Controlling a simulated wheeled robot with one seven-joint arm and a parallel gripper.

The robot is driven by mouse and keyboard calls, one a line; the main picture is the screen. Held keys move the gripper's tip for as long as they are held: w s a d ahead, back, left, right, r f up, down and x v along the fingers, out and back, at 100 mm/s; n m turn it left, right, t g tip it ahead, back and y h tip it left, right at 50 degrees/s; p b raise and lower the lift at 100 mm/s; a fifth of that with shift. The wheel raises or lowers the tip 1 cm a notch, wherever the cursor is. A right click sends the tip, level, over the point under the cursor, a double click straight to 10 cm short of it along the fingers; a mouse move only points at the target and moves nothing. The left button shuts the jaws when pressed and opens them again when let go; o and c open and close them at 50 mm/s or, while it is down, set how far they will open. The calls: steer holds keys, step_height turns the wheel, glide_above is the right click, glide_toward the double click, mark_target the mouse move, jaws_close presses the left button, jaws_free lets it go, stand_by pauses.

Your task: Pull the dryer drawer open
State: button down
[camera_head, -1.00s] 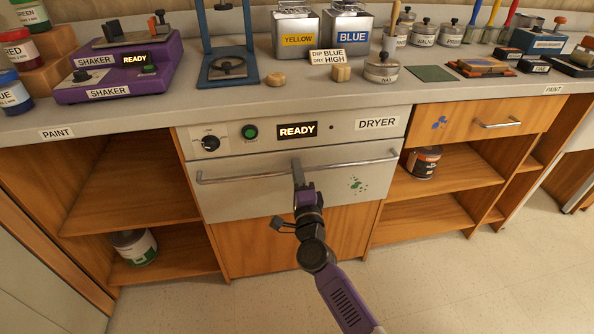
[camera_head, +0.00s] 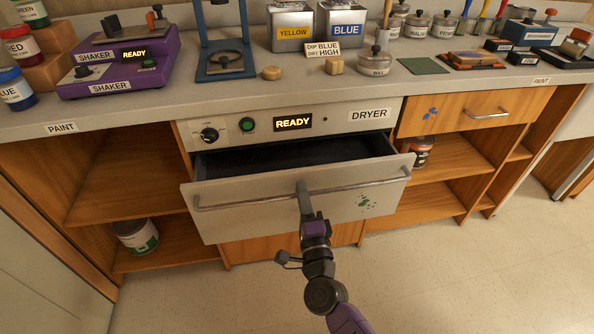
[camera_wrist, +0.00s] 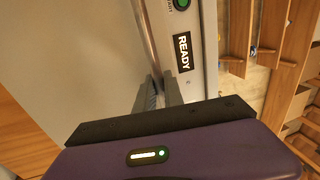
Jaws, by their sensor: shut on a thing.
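The dryer drawer (camera_head: 240,212) is a pale metal front with a long bar handle (camera_head: 250,200) and green paint specks at its right. It stands partly out from the dryer, and a dark interior (camera_head: 290,155) shows behind its top edge. The dryer panel (camera_head: 345,120) above has a lit READY display. My gripper (camera_head: 303,187) is shut on the handle near its middle. In the wrist view my gripper's fingers (camera_wrist: 158,95) close around the handle bar (camera_wrist: 147,45), beside the READY display (camera_wrist: 183,53). The exact contact is partly hidden by the fingers.
A wooden drawer (camera_head: 470,112) and open shelves with a can (camera_head: 423,150) are right of the dryer. Open shelves with another can (camera_head: 137,236) are at left. The counter (camera_head: 130,110) above holds shakers, jars and tins. The floor (camera_head: 450,270) in front is clear.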

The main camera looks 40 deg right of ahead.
steer(key=r+v, duration=0.1)
steer(key=v, duration=0.8)
steer(key=shift+r+p, duration=0.3)
steer(key=shift+p, duration=0.15)
steer(key=shift+a, duration=0.1)
steer(key=c, duration=1.5)
jaws_free()
steer(key=v, duration=0.8)
